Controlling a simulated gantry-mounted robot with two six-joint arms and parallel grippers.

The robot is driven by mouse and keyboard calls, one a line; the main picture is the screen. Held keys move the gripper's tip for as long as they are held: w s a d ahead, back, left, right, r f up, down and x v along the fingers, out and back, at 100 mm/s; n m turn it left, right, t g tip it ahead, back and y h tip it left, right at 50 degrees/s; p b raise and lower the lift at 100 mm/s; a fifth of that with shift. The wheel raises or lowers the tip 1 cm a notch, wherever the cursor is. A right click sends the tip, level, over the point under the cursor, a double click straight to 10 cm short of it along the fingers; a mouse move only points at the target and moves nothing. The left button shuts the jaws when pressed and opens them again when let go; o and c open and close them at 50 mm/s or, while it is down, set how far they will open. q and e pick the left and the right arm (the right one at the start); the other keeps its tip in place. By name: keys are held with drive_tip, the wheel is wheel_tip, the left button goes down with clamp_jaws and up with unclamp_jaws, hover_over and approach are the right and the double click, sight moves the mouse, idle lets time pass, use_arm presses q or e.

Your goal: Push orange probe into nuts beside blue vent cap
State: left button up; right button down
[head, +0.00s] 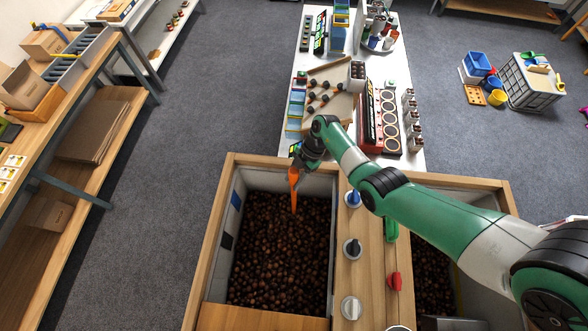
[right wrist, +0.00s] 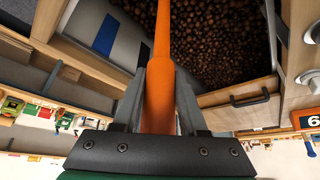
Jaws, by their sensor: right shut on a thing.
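My right gripper (head: 303,166) is shut on the orange probe (head: 294,184), above the far end of the left nut bin. The probe hangs nearly upright, with its lower end over the brown nuts (head: 280,255). I cannot tell whether its tip touches them. In the right wrist view, the two grey fingers (right wrist: 162,78) clasp the probe (right wrist: 160,45), and the nuts (right wrist: 215,35) lie beyond. The blue vent cap (head: 353,198) sits on the wooden strip right of the bin, to the right of the probe. My left gripper is not in view.
A black cap (head: 352,248) and a pale grey cap (head: 351,307) stand nearer on the strip. A green handle (head: 391,229) and a red one (head: 395,281) are right of them. Blue and black patches mark the bin's left wall. A cluttered white table (head: 405,160) stands behind.

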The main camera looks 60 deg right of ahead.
drive_tip(key=shift+r, duration=0.45)
drive_tip(key=shift+r, duration=5.55)
